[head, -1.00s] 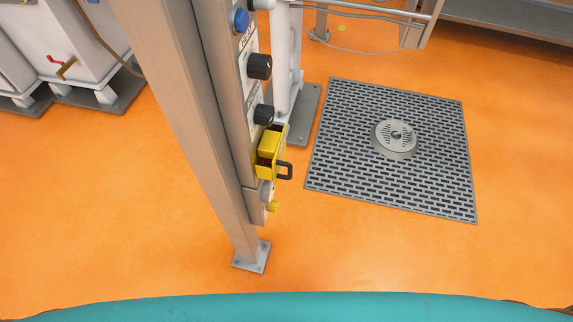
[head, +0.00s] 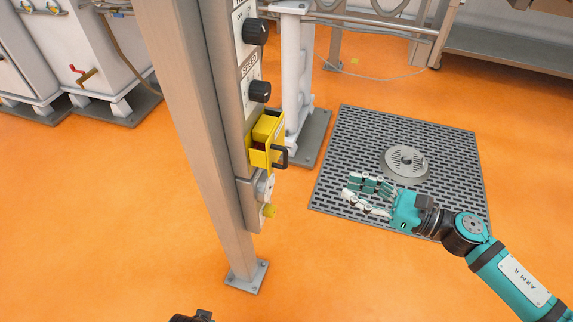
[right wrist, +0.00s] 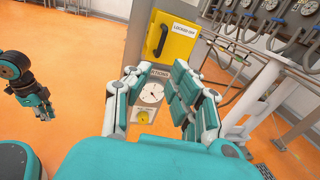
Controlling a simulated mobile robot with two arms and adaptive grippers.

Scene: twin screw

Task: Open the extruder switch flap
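The yellow extruder switch flap (head: 277,150) with a black handle (head: 280,157) is on the side of a grey post. It looks shut, with a little red showing behind it. In the right wrist view, the flap (right wrist: 178,48) faces me with its handle and a "LOCKED OFF" label. My right gripper (head: 349,186) is open and empty, to the right of the flap and apart from it. The right wrist view shows its spread fingers (right wrist: 155,70) below the flap. Part of my left arm, with the left gripper (right wrist: 38,106), shows small there; its fingers are unclear.
Black knobs (head: 256,32) sit above the flap on the post (head: 200,130). A gauge (right wrist: 151,93) and yellow knob (right wrist: 142,117) sit below it. A floor grate (head: 440,150) lies to the right. A white column (head: 297,80) stands behind. The orange floor in front is clear.

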